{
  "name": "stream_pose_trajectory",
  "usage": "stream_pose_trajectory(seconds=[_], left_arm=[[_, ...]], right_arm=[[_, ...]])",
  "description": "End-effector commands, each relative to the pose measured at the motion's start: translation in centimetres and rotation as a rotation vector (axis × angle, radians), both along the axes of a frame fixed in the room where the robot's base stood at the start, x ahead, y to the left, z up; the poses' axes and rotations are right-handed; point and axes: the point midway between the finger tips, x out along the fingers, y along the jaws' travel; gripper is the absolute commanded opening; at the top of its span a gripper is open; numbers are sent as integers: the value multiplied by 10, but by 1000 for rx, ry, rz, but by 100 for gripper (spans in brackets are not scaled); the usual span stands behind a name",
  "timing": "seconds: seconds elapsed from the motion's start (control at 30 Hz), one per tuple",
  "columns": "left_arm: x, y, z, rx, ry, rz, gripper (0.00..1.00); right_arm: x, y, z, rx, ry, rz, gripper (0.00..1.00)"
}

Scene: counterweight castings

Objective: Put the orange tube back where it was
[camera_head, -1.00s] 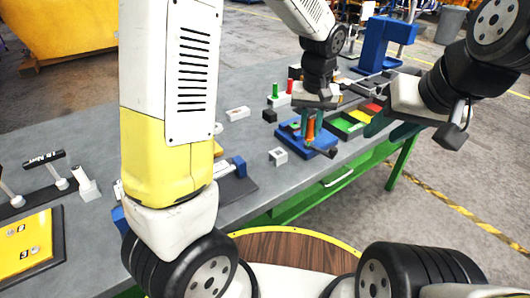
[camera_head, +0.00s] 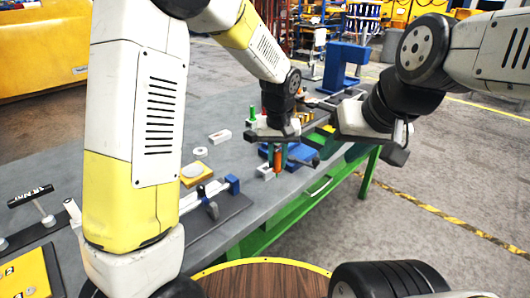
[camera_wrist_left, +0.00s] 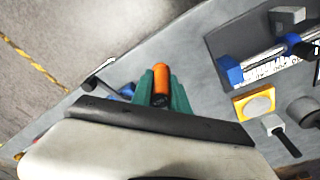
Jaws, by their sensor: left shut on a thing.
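The orange tube (camera_head: 277,159) is upright between the green fingers of my left gripper (camera_head: 277,160), which is shut on it. In the left wrist view the tube (camera_wrist_left: 161,80) stands between the two green fingertips (camera_wrist_left: 162,92). In the head view the tube is beside the blue fixture (camera_head: 303,154), to its left, and just behind a small white block (camera_head: 265,171). I cannot tell whether its lower end touches anything. My right gripper (camera_head: 372,138) is to the right, over the table's edge; its fingers are not clearly seen.
A green post (camera_head: 252,112) stands behind my left gripper. A white block with a slot (camera_head: 220,137) and a yellow block with a round disc (camera_head: 196,175) lie to the left. A blue stand (camera_head: 343,68) is at the back.

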Motion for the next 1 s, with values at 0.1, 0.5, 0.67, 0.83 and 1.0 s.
stream_pose_trajectory(seconds=[0.1,0.5,0.67,0.83,1.0], left_arm=[[29,14,-4,0,1,5,0],[67,32,-7,0,1,1,0],[70,33,-29,1,5,-2,0],[71,33,-43,0,1,-1,0],[71,33,-42,0,0,-1,0]], right_arm=[[0,0,0,0,0,0,38],[0,0,0,0,0,0,38],[0,0,0,0,0,0,38],[0,0,0,0,0,0,38],[0,0,0,0,0,0,38]])
